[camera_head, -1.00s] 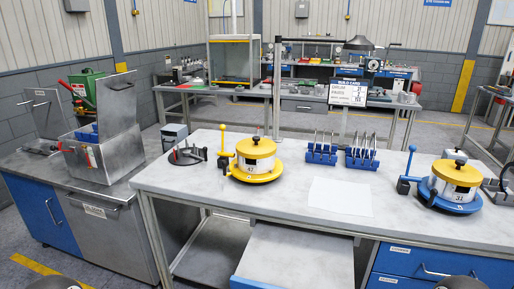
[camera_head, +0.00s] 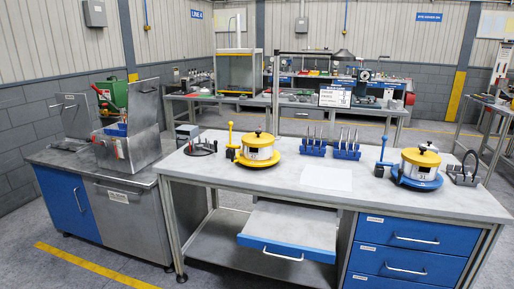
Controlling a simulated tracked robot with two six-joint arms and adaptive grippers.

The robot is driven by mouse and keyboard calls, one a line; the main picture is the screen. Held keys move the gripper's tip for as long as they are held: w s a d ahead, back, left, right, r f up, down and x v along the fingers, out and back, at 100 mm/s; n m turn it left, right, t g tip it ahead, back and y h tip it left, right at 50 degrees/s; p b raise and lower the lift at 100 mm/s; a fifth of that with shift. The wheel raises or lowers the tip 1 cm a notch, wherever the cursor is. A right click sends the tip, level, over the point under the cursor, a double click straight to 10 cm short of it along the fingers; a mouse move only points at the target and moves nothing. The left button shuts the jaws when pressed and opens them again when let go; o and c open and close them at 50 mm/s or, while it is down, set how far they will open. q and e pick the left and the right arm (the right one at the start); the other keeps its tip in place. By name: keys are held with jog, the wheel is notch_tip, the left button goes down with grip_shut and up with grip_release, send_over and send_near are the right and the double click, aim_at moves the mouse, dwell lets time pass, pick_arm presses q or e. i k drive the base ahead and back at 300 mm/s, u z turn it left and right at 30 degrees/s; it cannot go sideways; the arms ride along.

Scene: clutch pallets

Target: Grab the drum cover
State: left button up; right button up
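A white drum (camera_head: 258,152) with a yellow cover (camera_head: 258,139) and black knob stands upright on a yellow round base (camera_head: 259,162), left of the workbench's middle. A second white drum (camera_head: 417,169) with a yellow cover (camera_head: 421,156) and black knob stands on a blue round base (camera_head: 415,182) at the right. Both covers sit on their drums. A yellow-handled post stands beside the left drum and a blue one beside the right. Neither of my grippers shows in the head view.
The grey workbench (camera_head: 240,186) holds two blue racks (camera_head: 313,146) of upright tools and a white sheet (camera_head: 327,177). A blue-fronted drawer (camera_head: 285,249) stands pulled out below its front edge. A metal cabinet with an open box (camera_head: 128,150) stands left. The floor in front is clear.

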aim_at(257, 139)
jog(key=z, duration=0.1)
jog(key=k, duration=0.25)
jog(key=u, duration=0.9)
jog(key=i, duration=0.95)
jog(key=u, duration=0.65)
jog(key=i, duration=1.1)
jog(key=z, duration=0.85)
jog(key=i, duration=0.65)
jog(key=z, duration=0.45)
jog(key=k, duration=0.85)
jog(key=z, duration=0.2)
jog(key=i, duration=0.8)
